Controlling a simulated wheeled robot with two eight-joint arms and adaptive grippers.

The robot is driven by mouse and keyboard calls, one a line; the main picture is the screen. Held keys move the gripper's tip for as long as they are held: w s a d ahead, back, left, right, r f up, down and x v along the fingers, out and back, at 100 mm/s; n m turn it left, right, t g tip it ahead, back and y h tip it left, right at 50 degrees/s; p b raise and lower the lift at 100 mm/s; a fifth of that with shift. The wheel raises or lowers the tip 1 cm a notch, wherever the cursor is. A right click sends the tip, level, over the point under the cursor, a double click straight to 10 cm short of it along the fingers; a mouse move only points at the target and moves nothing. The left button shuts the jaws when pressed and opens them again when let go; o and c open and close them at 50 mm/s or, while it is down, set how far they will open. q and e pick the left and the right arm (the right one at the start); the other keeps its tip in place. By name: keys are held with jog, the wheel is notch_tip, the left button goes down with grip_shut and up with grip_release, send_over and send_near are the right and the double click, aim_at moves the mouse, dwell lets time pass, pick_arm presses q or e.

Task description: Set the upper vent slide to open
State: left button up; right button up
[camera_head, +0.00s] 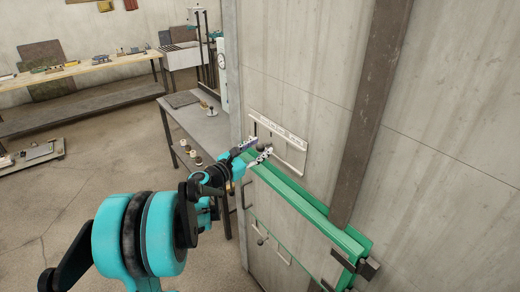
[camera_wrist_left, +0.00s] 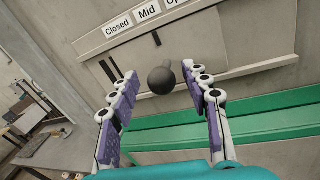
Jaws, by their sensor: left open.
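The upper vent slide is a pale panel (camera_head: 293,155) on the concrete wall, just above a green rail. The wrist view shows its label strip (camera_wrist_left: 147,11) reading "Closed", "Mid" and a partly cut-off "Op...". A dark round knob (camera_wrist_left: 161,80) sticks out from the panel. My left gripper (camera_head: 263,148) is open at the panel, and its two purple-padded fingers (camera_wrist_left: 159,74) stand on either side of the knob, with visible gaps. Which label the knob's base lines up with is not clear.
A green rail (camera_head: 305,207) runs below the panel. A lower panel with a small knob (camera_head: 262,240) sits under it. A brown vertical post (camera_head: 375,105) stands to the right. A grey table (camera_head: 205,130) with small items is at the left; open floor lies beyond.

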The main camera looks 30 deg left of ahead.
aim_at(278, 148)
pick_arm(q)
jog(key=shift+w+d+r, duration=0.1)
jog(key=shift+w+d, duration=0.1)
jog(key=shift+w, duration=0.1)
grip_shut()
jog(key=shift+s+d, duration=0.3)
jog(key=shift+d, duration=0.4)
jog(key=shift+s+d, duration=0.25)
jog(key=shift+d, duration=0.45)
jog(key=shift+s+d, duration=0.3)
jog(key=shift+d, duration=0.4)
jog(key=shift+a, duration=0.1)
jog(key=shift+c, duration=1.3)
grip_release()
jog(key=shift+o, duration=1.3)
